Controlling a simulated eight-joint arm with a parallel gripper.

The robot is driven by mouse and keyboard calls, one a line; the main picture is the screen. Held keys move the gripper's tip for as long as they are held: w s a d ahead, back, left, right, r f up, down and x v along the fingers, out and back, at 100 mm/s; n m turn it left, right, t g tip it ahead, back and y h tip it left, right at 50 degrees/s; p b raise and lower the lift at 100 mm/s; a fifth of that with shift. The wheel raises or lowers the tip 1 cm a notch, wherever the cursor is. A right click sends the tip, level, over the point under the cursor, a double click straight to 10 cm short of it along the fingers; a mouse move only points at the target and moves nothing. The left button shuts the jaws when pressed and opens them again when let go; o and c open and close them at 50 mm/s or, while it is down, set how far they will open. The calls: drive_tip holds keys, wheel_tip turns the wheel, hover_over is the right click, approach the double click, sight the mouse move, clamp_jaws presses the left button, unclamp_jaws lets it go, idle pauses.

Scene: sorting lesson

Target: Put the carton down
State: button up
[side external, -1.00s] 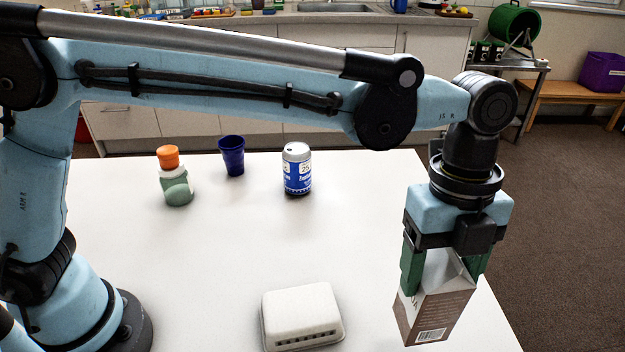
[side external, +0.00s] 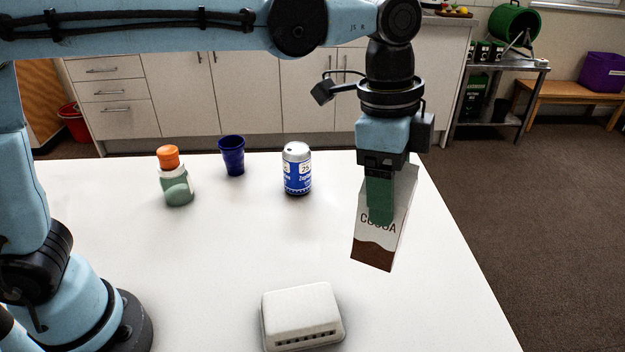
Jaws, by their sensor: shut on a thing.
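My gripper (side external: 380,205) is shut on the carton (side external: 374,252), a white and brown box marked as cocoa. The carton hangs slightly tilted below my gripper, toward the right side of the white table (side external: 230,260). It appears to be held above the tabletop, though the exact gap is hard to tell. One green finger covers part of the carton's front face; the other finger is hidden.
A blue and silver can (side external: 297,170), a dark blue cup (side external: 232,156) and a bottle with an orange cap (side external: 175,178) stand along the back of the table. A white box-shaped object (side external: 301,315) lies at the front. The table's middle is clear.

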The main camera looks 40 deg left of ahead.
drive_tip(key=w+a+n, duration=0.4)
drive_tip(key=a+n, duration=0.2)
drive_tip(key=a, duration=0.2)
drive_tip(key=w+a+f, duration=0.7)
drive_tip(key=a+f, duration=0.1)
drive_tip(key=f, duration=0.3)
drive_tip(key=shift+a+t, duration=0.25)
drive_tip(key=shift+t, duration=0.15)
drive_tip(key=shift+w+f, duration=0.1)
drive_tip(key=o, duration=1.3)
